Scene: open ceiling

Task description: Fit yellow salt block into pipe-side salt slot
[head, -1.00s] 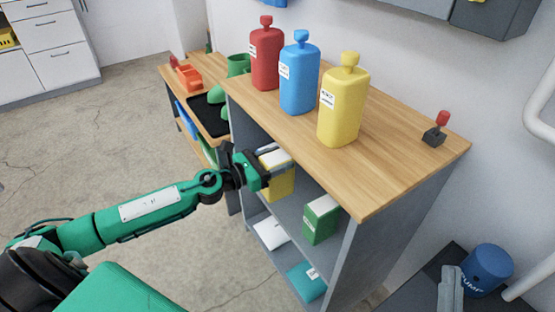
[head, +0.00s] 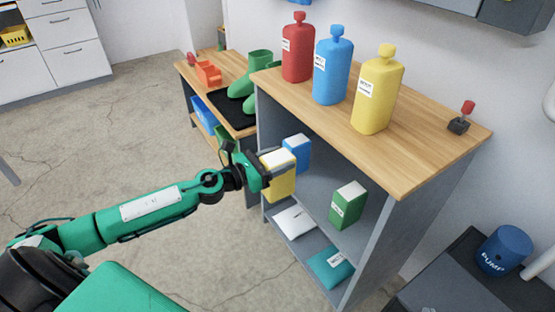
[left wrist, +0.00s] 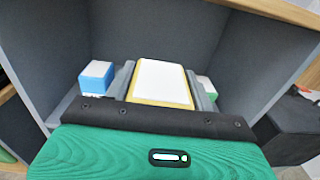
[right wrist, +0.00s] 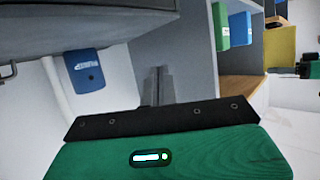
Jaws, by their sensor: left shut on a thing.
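A yellow salt block (head: 283,186) with a white top is held in front of the open shelf unit. My left gripper (head: 268,172) is shut on it, with one finger on each side. In the left wrist view the block (left wrist: 160,82) faces the shelf interior, between a blue block (left wrist: 96,76) and a partly hidden green block. In the head view the blue block (head: 297,153) and green block (head: 347,205) stand apart on the upper shelf. I cannot make out a marked salt slot. My right gripper (right wrist: 157,86) is shut and empty, seen only in its wrist view.
Red, blue and yellow bottles (head: 376,90) stand on the wooden shelf top (head: 440,150). White and teal packs (head: 330,266) lie on the lower shelf. A blue pump canister (head: 502,250) stands at right. A bench with green boots (head: 257,85) is behind.

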